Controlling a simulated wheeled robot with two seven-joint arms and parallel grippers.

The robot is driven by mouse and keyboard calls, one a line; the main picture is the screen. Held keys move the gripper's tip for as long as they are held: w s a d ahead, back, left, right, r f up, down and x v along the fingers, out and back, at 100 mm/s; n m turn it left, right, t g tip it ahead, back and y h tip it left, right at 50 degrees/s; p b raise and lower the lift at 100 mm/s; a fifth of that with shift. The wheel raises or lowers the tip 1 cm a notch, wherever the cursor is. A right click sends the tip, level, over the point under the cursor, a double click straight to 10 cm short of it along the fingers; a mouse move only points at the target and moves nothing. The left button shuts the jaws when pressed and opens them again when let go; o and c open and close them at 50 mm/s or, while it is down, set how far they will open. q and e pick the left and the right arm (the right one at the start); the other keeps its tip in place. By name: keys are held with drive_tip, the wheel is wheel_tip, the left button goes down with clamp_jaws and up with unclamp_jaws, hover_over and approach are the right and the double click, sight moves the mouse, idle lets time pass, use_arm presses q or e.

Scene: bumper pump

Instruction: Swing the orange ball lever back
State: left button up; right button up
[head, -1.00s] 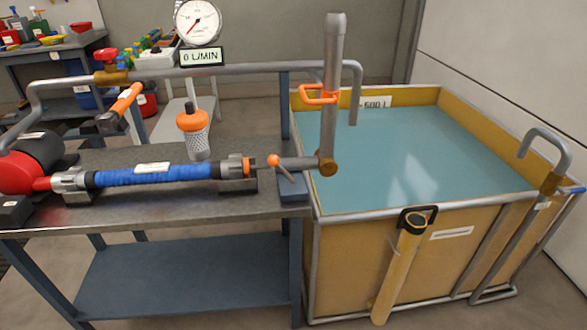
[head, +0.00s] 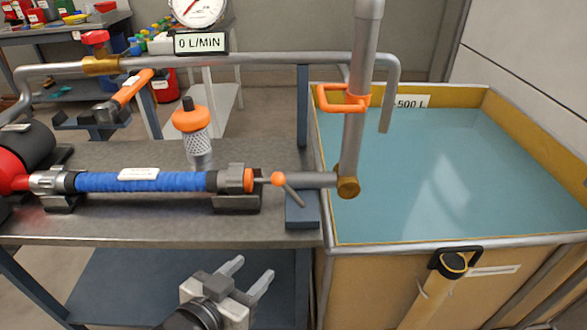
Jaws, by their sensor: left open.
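The orange ball lever (head: 278,179) sits on the pipe at the right end of the bench, between the blue hose (head: 145,181) and the upright grey pipe (head: 361,100). A thin dark rod slants down and right from the ball. My left gripper (head: 252,269) is at the bottom of the head view, in front of the bench edge and below the lever. Its two pale fingers are apart and empty, pointing up and right. It does not touch the lever. My right gripper is out of view.
A metal bench (head: 120,224) carries a red pump (head: 14,168) and an orange-topped strainer (head: 196,135). A gauge (head: 198,10) stands above a 0 L/MIN display (head: 201,43). A water-filled tank (head: 448,243) stands at right, with a yellow tube (head: 432,295) on its front.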

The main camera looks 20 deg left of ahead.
use_arm(q)
drive_tip(key=w+a+r+t+b, duration=0.1)
drive_tip(key=w+r+t+b, duration=0.1)
drive_tip(key=w+r, duration=0.1)
drive_tip(key=t, duration=0.2)
approach(274, 184)
drive_tip(key=shift+m+h, duration=0.3)
drive_tip(key=x, duration=1.2)
drive_tip(key=shift+a+b, duration=0.1)
drive_tip(key=shift+b, duration=0.2)
drive_tip(key=shift+w, duration=0.75)
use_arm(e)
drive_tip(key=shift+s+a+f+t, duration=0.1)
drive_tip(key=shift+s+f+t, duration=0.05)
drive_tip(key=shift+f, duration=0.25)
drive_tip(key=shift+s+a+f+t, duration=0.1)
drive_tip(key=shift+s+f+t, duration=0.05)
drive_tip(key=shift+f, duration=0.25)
use_arm(q)
clamp_jaws()
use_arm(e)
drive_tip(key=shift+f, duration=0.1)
